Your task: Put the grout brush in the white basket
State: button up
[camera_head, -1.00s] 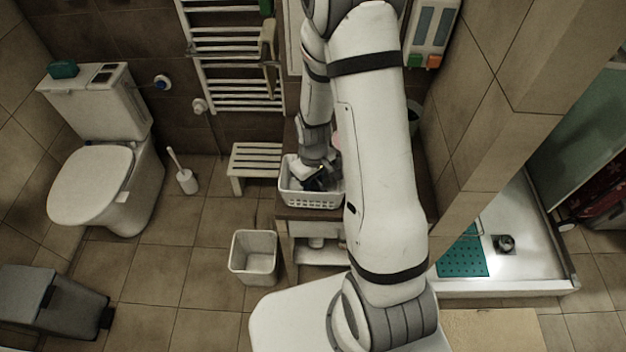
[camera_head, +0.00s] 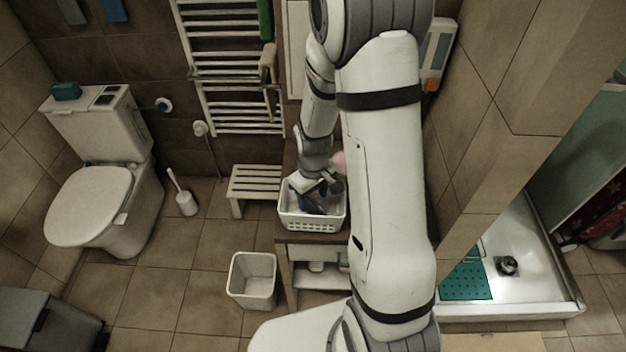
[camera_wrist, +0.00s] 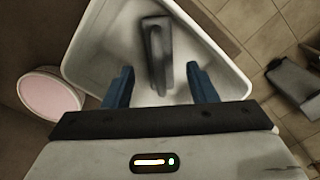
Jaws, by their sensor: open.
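The white basket (camera_head: 312,224), with a slotted side, stands on the counter in the head view. In the wrist view its pale rim and walls (camera_wrist: 213,50) surround the space below my gripper. A dark grey, long object (camera_wrist: 157,50), seemingly the grout brush, is inside the basket, with its narrow end toward me. My gripper (camera_wrist: 159,82) is open, its two blue fingers apart on either side of the brush's near end, with gaps between. In the head view my gripper (camera_head: 322,187) is over the basket; details inside are small and partly hidden by my arm.
A round white container with a pink top (camera_wrist: 48,92) stands left of the basket in the wrist view. In the head view a white slatted stool (camera_head: 254,183) and a white bin (camera_head: 252,280) stand left of the counter. A towel rail (camera_head: 230,70) is behind.

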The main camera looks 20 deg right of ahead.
notch_tip(320, 180, up, 8)
notch_tip(320, 180, up, 9)
jog(key=m+t, duration=0.2)
send_over(313, 200)
jog(key=s, duration=0.5)
jog(key=s+r+m+t, duration=0.1)
jog(key=s+r+m, duration=0.1)
jog(key=s+r, duration=0.5)
jog(key=s, duration=0.2)
jog(key=shift+s+r+m+t+b, duration=0.25)
jog(key=shift+s+m+t+b, duration=0.1)
jog(key=shift+s+m+t, duration=0.05)
